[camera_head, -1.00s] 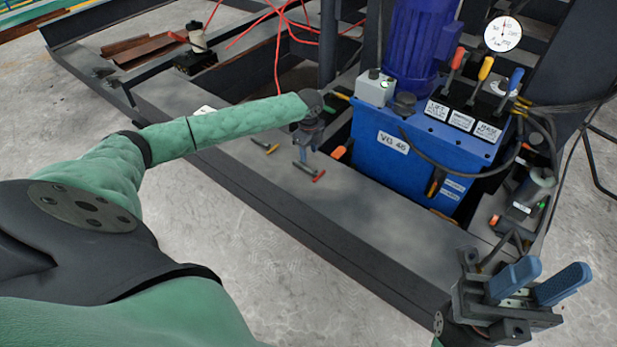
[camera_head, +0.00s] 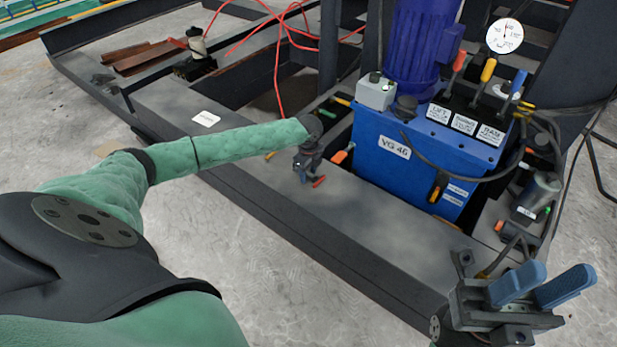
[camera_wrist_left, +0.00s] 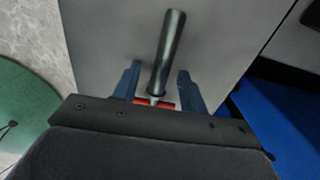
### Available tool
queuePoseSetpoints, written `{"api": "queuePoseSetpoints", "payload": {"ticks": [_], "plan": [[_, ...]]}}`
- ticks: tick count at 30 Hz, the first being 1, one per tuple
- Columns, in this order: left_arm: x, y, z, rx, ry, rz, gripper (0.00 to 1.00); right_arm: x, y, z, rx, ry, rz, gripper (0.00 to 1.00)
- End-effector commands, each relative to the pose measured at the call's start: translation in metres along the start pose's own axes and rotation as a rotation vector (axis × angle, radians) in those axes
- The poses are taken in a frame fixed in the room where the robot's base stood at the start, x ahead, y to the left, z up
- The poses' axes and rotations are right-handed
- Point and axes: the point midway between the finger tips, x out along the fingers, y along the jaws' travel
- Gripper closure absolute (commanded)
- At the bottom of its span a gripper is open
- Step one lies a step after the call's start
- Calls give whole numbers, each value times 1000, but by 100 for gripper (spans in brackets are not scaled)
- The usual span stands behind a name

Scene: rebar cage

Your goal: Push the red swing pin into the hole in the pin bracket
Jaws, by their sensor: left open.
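The red swing pin lies on the grey deck beside the blue tank; its red end (camera_head: 318,181) shows in the head view just beside my left fingertips. My left gripper (camera_head: 306,175) is open, low over the deck. In the left wrist view its two blue fingers (camera_wrist_left: 157,84) stand either side of the pin's grey rod (camera_wrist_left: 168,50), with a gap to each. The red part (camera_wrist_left: 167,105) shows near the gripper body, partly hidden. My right gripper (camera_head: 543,286) is at the lower right, fingers apart and empty. I cannot make out the pin bracket's hole.
A blue tank (camera_head: 367,180) marked VG 46 stands right of the left gripper, with levers and a gauge (camera_head: 505,37) above. Red hoses (camera_head: 280,70) run behind. The front deck (camera_head: 345,222) is clear.

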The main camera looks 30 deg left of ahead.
Motion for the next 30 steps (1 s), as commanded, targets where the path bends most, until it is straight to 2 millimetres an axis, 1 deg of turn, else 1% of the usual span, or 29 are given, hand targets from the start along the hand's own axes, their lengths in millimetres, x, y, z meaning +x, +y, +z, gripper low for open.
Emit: {"api": "queuePoseSetpoints", "payload": {"ticks": [2, 6, 8, 9, 25, 30], "plan": [[0, 0, 0, 0, 0, 0, 59, 0, 0, 0, -1, 0, 0, 64], [0, 0, 0, 0, 0, 0, 87, 0, 0, 0, -2, 1, -1, 64], [0, 0, 0, 0, 0, 0, 98, 0, 0, 0, -2, 1, -1, 64], [0, 0, 0, 0, 0, 0, 100, 0, 0, 0, -2, 1, -1, 64], [-2, 0, 0, 0, 0, -1, 100, 1, 1, 0, -3, 1, -1, 64], [-11, 0, 0, 0, 0, -2, 100, 4, 0, 0, -6, 2, -4, 64]]}}
